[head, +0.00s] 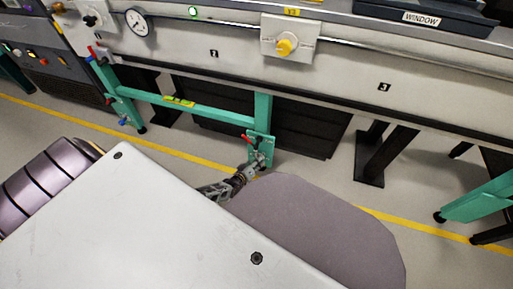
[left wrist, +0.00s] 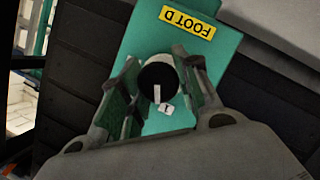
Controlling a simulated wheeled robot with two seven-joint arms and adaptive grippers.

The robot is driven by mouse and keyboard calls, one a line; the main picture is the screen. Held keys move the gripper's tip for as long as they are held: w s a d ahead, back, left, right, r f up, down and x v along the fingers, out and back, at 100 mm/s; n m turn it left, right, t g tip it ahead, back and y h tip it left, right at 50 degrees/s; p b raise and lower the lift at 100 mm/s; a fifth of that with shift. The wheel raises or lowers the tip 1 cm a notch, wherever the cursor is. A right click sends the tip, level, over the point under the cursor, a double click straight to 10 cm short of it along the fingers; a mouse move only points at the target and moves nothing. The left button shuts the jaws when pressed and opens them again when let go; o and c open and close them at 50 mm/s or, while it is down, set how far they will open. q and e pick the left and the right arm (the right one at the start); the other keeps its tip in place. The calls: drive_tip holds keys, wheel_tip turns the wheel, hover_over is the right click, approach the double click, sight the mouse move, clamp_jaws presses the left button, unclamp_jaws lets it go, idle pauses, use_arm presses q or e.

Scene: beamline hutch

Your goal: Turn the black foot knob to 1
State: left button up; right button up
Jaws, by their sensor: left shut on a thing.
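The black foot knob (left wrist: 158,76) sits on a green plate (left wrist: 145,40) in the left wrist view, with a yellow label (left wrist: 187,22) reading "FOOT D", upside down. A white pointer line (left wrist: 157,93) on the knob points down the picture, toward a small white tag (left wrist: 166,107) that seems to read 1. My left gripper (left wrist: 158,82) has a finger on each side of the knob and is shut on it. In the head view the left gripper (head: 256,164) is at the green foot plate (head: 267,142) and hides the knob. My right gripper is not in view.
A red-tipped handle (head: 247,138) is close above the gripper. A green frame bar (head: 200,108) runs left from the plate. Black cabinets (head: 300,128) stand behind. A yellow floor line (head: 190,157) crosses the grey floor.

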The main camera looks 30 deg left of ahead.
use_arm(q)
drive_tip(key=shift+n+h, duration=0.3)
drive_tip(key=shift+n, duration=0.2)
idle(0.3)
drive_tip(key=o, duration=1)
drive_tip(key=shift+s, duration=0.2)
drive_tip(key=shift+v, duration=5.75)
